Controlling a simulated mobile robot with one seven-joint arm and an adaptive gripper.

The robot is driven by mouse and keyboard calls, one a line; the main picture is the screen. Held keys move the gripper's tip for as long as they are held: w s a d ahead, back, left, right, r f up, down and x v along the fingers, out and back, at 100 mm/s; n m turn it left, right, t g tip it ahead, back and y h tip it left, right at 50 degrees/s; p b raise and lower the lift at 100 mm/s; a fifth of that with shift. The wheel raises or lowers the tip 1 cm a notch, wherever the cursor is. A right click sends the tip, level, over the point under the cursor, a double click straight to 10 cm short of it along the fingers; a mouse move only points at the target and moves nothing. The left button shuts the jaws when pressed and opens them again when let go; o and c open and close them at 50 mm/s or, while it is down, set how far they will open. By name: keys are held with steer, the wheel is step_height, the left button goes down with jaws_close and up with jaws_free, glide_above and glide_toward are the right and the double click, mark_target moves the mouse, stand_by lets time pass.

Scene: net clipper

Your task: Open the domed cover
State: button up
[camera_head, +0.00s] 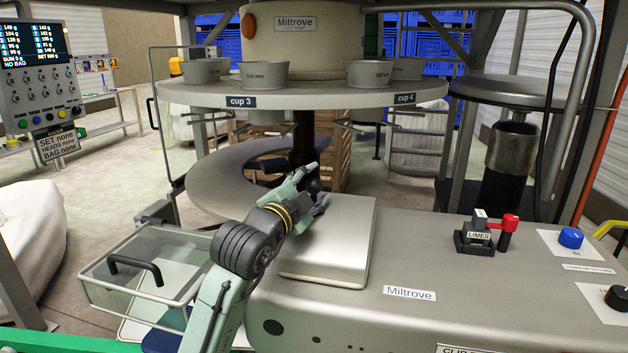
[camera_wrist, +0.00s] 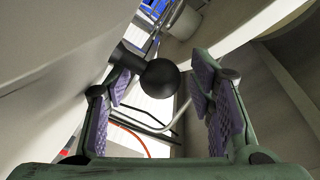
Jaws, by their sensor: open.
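The domed cover (camera_head: 338,238) is a low, pale metal housing with rounded edges on the machine top. It looks shut in the head view. A black ball knob (camera_wrist: 162,78) on a short dark stem shows in the wrist view, with the stem reaching toward a pale surface at the left. My gripper (camera_head: 313,188) is at the cover's far left corner. In the wrist view its purple-padded fingers (camera_wrist: 160,88) are open on either side of the knob, with gaps visible. The knob is partly hidden by my fingers in the head view.
A round carousel table (camera_head: 300,97) with several metal cups hangs above and behind my gripper. A clear drawer-like guard (camera_head: 180,295) with a black handle is at the left. A red-handled lever (camera_head: 508,226) marked LIMES and a blue knob (camera_head: 571,237) stand at the right.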

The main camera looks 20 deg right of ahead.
steer(key=shift+w+d, duration=0.2)
steer(key=shift+d, duration=0.05)
steer(key=shift+c, duration=0.4)
steer(key=shift+a, duration=0.1)
jaws_close()
